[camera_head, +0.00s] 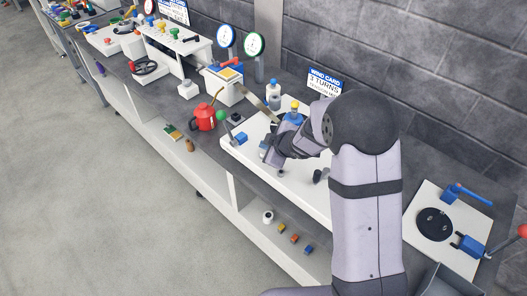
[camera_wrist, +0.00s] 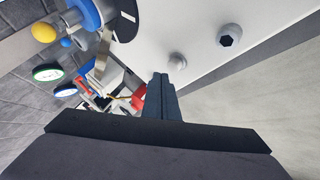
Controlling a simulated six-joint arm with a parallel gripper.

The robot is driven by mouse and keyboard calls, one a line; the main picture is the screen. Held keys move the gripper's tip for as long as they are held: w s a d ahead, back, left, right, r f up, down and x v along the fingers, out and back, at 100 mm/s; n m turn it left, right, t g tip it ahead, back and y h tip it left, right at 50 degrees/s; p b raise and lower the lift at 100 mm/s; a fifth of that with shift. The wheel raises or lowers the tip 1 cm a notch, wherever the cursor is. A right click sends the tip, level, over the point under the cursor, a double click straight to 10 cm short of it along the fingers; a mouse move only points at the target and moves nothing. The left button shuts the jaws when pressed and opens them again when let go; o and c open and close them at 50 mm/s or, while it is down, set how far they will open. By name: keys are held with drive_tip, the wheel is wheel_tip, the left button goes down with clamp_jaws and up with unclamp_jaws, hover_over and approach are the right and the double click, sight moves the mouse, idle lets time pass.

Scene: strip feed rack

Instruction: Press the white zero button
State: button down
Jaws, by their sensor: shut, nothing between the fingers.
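My gripper (camera_head: 271,157) is low over the white plate (camera_head: 312,193) on the bench, its fingers together and empty. In the wrist view the closed fingers (camera_wrist: 161,82) point along the plate. A pale rounded knob (camera_wrist: 177,62) stands on the plate just beyond and right of the fingertips in that view; I cannot tell whether they touch. A small white box with a pale top knob (camera_head: 188,88) stands farther left on the bench. No label marks either as the zero button, so I cannot tell which it is.
A round post with a dark hex recess (camera_wrist: 229,36) stands near the plate's edge. A wind card (camera_head: 325,83) stands behind.

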wheel_tip(320, 180, up, 5)
drive_tip(key=p, duration=0.4)
drive_tip(key=shift+f+p, duration=0.1)
drive_tip(key=shift+p, duration=0.2)
idle(0.5)
drive_tip(key=s+d+r+m+g+h, duration=0.25)
drive_tip(key=s+d+m+h, duration=0.25)
drive_tip(key=s+d+m, duration=0.65)
drive_tip(key=s+m+g, duration=0.3)
drive_tip(key=s+g, duration=0.3)
drive_tip(key=s, duration=1.5)
wheel_tip(320, 180, down, 14)
drive_tip(key=b, duration=1.4)
drive_tip(key=shift+d+y, duration=0.3)
drive_tip(key=shift+y, duration=0.1)
